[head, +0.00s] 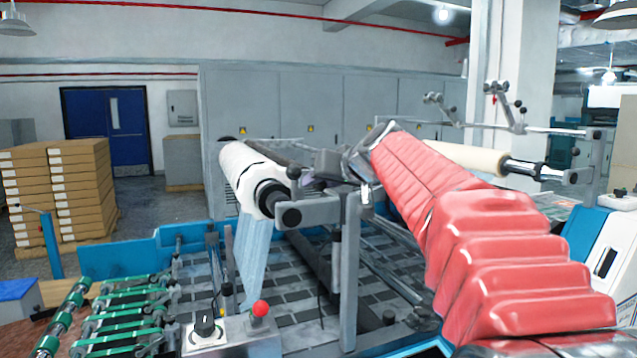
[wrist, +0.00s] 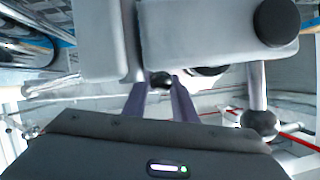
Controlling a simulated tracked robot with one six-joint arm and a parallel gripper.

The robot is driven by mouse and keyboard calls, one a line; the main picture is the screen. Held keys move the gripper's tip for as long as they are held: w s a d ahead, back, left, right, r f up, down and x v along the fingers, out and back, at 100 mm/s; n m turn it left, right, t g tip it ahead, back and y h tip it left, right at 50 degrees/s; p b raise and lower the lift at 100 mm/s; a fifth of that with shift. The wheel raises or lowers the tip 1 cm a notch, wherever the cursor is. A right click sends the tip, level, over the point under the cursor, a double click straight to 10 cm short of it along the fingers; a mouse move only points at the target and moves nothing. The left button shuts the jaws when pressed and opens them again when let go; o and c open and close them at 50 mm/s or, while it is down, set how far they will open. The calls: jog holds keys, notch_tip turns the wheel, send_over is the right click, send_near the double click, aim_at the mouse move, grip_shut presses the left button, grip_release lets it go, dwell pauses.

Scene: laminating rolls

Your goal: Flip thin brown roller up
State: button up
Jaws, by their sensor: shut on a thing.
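A thin dark brownish roller (head: 268,152) lies behind the large white roll in the head view, running away from me at machine height. Its near end is hidden behind the grey bracket and my gripper. My gripper (head: 322,164) reaches left from the end of my red-sleeved arm, beside the grey bracket (head: 308,209). In the wrist view, the two slim fingers of my gripper (wrist: 161,88) are around a small dark round knob (wrist: 160,80) below a grey machine block (wrist: 205,38). I cannot tell whether this knob belongs to the thin roller.
The white roll (head: 243,172) with a blue film hanging down is left of my gripper. A cream roll (head: 465,157) is to the right, behind my arm. A grey upright post (head: 350,275) stands in front. A control box with a red button (head: 260,309) is below.

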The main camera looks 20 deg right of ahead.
grip_shut()
